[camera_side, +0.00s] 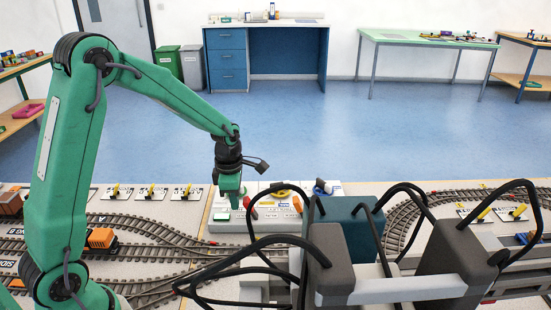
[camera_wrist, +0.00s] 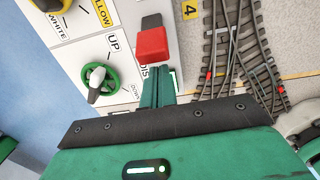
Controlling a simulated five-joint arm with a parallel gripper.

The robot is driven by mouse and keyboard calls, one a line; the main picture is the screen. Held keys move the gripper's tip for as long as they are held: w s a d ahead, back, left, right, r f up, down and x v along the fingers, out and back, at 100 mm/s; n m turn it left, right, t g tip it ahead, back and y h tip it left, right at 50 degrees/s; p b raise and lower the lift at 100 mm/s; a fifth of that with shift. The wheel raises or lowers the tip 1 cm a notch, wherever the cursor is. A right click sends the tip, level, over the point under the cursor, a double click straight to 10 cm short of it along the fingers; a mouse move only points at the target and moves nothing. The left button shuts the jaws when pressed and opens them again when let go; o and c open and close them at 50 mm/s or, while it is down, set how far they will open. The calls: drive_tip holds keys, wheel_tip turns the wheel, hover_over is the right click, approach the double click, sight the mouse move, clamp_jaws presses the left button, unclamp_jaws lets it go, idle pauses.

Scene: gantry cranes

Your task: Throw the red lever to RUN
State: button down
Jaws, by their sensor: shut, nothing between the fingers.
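A red lever handle (camera_wrist: 152,44) on a dark grey stem stands on a white control panel (camera_wrist: 75,45) in the wrist view. A label beginning "DIS" shows partly beside it; I see no RUN label. In the side view a red handle (camera_side: 247,203) stands just right of my gripper (camera_side: 233,203). In the wrist view my gripper's green fingers (camera_wrist: 157,88) are shut and empty, just below the red handle in the picture. I cannot tell whether they touch it.
A green wheel knob (camera_wrist: 98,84) with UP and DOWN labels is left of my fingers. A yellow knob (camera_wrist: 47,4) is at the panel's top left. Model track (camera_wrist: 225,45) lies to the right. In the side view, dark crane parts with black cables (camera_side: 335,265) crowd the foreground.

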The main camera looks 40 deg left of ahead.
drive_tip(key=shift+w+d+r, duration=0.2)
drive_tip(key=shift+w+d, duration=0.15)
drive_tip(key=shift+w+d+r, duration=0.1)
idle(0.4)
